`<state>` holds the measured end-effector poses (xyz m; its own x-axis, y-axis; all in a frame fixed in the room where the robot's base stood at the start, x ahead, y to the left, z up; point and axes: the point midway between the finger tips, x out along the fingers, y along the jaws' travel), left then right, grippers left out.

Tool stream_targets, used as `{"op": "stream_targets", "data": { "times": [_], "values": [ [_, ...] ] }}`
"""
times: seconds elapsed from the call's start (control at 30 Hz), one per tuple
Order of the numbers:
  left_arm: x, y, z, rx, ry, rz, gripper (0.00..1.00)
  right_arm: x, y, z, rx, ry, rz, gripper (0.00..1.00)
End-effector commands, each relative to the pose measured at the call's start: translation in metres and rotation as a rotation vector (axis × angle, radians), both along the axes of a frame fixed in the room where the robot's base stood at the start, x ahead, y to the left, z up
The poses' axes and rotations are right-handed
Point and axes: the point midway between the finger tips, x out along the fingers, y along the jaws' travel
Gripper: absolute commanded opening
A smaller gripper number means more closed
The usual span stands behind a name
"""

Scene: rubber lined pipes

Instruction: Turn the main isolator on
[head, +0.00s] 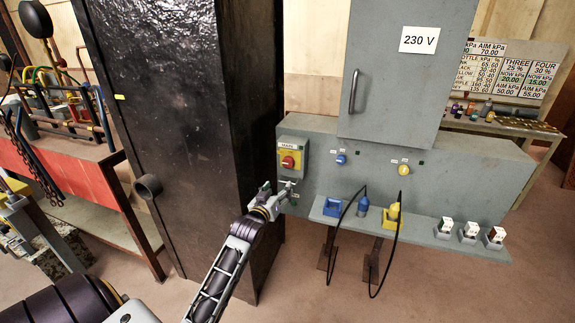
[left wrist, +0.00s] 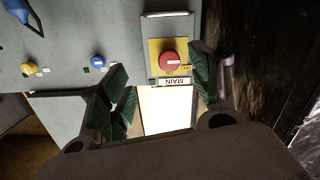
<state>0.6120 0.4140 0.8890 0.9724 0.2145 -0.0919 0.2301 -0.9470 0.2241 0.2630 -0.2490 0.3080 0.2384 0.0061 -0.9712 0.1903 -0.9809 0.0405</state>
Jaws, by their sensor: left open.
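The main isolator is a red rotary knob (head: 288,162) on a yellow plate, in a grey box under a "MAIN" label, at the left end of the grey panel. In the left wrist view the red knob (left wrist: 171,62) appears upside down, with a pale mark pointing to the right of the picture. My left gripper (head: 276,190) is open and empty, just below and in front of the isolator box. In the left wrist view its green-padded fingers (left wrist: 160,78) stand on either side of the knob's line, apart from it. My right gripper is not in view.
A black column (head: 190,120) stands close on the left of the isolator. A grey "230 V" cabinet (head: 395,85) rises to the right. A blue knob (head: 341,159) and a yellow knob (head: 403,169) are on the panel. A shelf (head: 415,237) with plugs and hanging cables juts out below.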

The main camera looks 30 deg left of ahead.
Motion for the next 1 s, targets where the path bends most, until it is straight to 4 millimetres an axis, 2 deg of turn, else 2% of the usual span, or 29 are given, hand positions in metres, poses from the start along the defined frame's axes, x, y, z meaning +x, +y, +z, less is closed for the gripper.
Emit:
{"op": "stream_targets", "data": {
  "times": [0.1,0.27,0.73,1.0],
  "values": [
    [0.006,0.01,0.012,-0.009,-0.057,0.012,0.63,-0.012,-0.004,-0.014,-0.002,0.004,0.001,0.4],
    [0.009,0.017,0.02,-0.013,-0.094,0.021,0.63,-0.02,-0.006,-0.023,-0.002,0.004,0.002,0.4],
    [0.01,0.018,0.021,-0.014,-0.098,0.02,0.63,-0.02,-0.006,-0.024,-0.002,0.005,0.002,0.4],
    [0.021,0.02,0.021,-0.014,-0.098,0.02,0.63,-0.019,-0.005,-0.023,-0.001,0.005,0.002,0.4]
  ]
}}
